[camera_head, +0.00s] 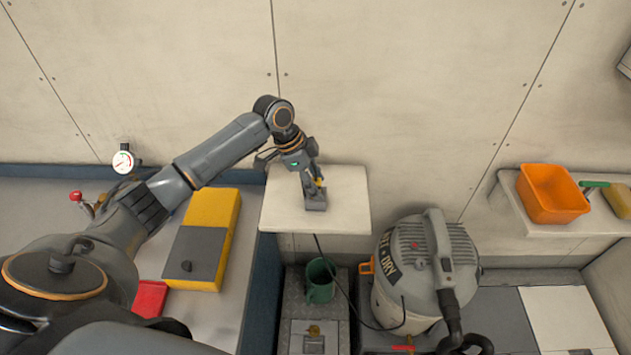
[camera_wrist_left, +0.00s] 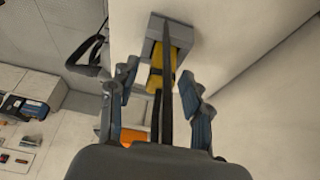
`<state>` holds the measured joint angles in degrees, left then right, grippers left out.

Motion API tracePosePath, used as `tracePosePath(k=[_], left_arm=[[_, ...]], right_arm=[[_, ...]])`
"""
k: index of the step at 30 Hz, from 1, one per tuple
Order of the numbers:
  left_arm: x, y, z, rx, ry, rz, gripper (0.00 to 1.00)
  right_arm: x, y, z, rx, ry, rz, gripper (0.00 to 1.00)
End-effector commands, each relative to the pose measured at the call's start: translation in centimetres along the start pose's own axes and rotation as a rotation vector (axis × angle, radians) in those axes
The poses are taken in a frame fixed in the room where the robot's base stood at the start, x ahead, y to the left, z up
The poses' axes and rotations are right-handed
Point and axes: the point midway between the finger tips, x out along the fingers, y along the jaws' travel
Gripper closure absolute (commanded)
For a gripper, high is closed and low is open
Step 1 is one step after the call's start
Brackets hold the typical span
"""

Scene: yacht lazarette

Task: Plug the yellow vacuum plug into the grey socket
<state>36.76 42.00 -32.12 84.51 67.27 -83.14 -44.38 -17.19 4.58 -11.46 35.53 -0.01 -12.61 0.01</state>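The grey socket (camera_head: 315,203) sits on the white ledge (camera_head: 345,205) against the wall. The yellow plug (camera_head: 320,183) shows at the socket, partly hidden by my left gripper (camera_head: 303,172). In the left wrist view the yellow plug (camera_wrist_left: 156,68) lies against or in the grey socket (camera_wrist_left: 180,32); how deep it sits I cannot tell. Dark cable strands cross in front of it. My left gripper (camera_wrist_left: 162,105) has its fingers spread on either side of the plug, with gaps showing. My right gripper is not in view.
A grey vacuum (camera_head: 410,255) stands below the ledge, with a black cable (camera_head: 340,285) running up to the ledge. A yellow box (camera_head: 213,208) lies left. An orange bin (camera_head: 550,196) stands on the right shelf.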

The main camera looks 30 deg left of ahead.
Motion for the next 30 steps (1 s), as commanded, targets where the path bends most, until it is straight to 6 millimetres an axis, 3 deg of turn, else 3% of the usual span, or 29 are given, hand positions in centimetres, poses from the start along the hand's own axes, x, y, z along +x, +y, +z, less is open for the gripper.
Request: tracePosePath(k=[11,24,30], left_arm=[[-0.8,-0.1,0.0,0.0,0.001,-0.001,0.5],[-9.4,-0.1,0.0,0.001,-0.001,-0.004,0.5],[-11.6,-0.1,0.0,0.0,0.0,-0.002,0.5]], right_arm=[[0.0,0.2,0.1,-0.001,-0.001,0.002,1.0],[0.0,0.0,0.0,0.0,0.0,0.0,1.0],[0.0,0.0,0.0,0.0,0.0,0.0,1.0]])
